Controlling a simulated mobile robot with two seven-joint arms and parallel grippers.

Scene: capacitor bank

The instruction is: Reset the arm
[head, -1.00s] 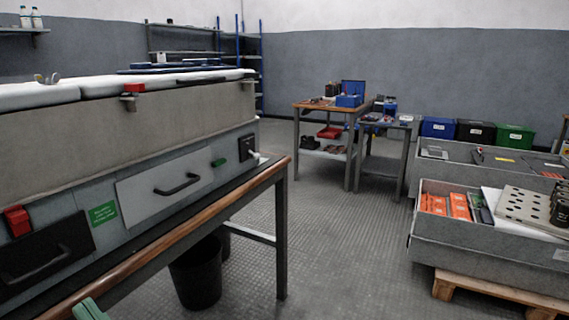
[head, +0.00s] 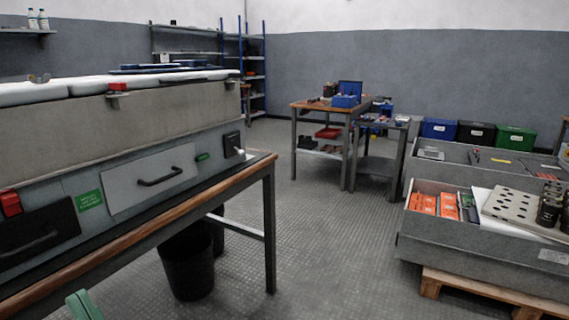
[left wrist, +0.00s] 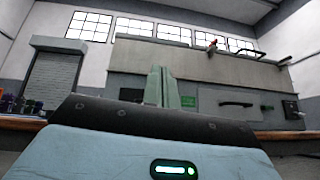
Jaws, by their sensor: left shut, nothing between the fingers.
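My left gripper (head: 84,304) shows only as a pale green tip at the bottom left of the head view, in front of the wooden-edged bench. In the left wrist view its two green fingers (left wrist: 164,86) stand upright and close together, shut with nothing between them. The large grey capacitor bank case (head: 120,135) rests on the bench behind the fingers. Its front has black handles, a white panel (head: 150,178) and a green label. My right gripper is in neither view.
The bench's wooden edge (head: 140,235) runs along the left, with a black bin (head: 188,268) below. A grey crate (head: 470,240) on a wooden pallet stands at right. A small worktable (head: 318,107) stands farther back. The floor (head: 325,245) between is clear.

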